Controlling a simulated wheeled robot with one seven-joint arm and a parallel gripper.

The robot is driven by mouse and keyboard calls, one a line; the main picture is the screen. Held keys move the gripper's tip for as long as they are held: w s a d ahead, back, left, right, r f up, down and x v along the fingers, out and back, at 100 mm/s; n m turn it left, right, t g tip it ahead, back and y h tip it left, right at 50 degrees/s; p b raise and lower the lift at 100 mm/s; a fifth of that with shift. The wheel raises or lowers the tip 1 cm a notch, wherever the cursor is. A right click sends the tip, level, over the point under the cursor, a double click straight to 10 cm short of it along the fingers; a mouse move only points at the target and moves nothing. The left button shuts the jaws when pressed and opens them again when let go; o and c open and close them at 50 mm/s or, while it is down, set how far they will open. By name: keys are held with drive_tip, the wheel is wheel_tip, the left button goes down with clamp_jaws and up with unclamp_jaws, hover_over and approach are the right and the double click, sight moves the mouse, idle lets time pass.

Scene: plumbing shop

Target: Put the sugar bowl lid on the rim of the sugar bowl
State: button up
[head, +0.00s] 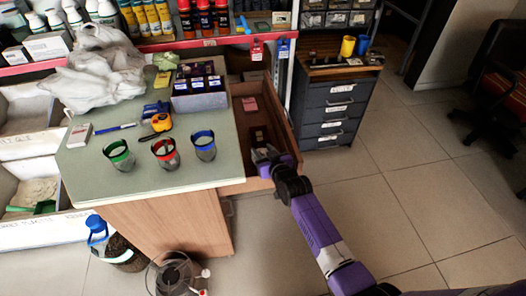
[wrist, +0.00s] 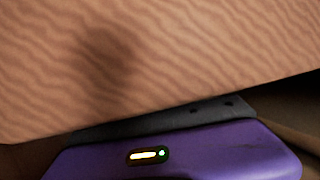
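I cannot make out a sugar bowl or a sugar bowl lid in either view. My gripper (head: 265,156) is at the open wooden drawer (head: 288,128) on the right side of the counter. Its fingers are too small and dark in the head view to tell whether they are apart or hold anything. The wrist view shows a wood-grained surface (wrist: 150,60) very close, with a dark shadow on it, above my purple and grey wrist housing. No fingertips show there.
A pink packet (head: 250,104) lies in the drawer.

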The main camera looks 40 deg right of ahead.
drive_tip(key=shift+r+p, duration=0.5)
drive_tip(key=shift+r, duration=0.05)
drive_tip(key=p+v, duration=0.1)
drive_tip(key=v, duration=1.1)
drive_tip(key=shift+f, duration=0.15)
drive_tip(key=s+a+r+n+t+y, duration=0.1)
drive_tip(key=s+a+r+n+y, duration=0.15)
drive_tip(key=s+a, duration=1.3)
drive_tip(key=s+a+r+n+t+y, duration=0.1)
drive_tip(key=s+a+r, duration=0.4)
drive_tip(key=s+r, duration=0.9)
drive_tip(key=shift+s+n+y, duration=0.15)
drive_tip(key=shift+n+y, duration=0.4)
drive_tip(key=shift+y, duration=0.4)
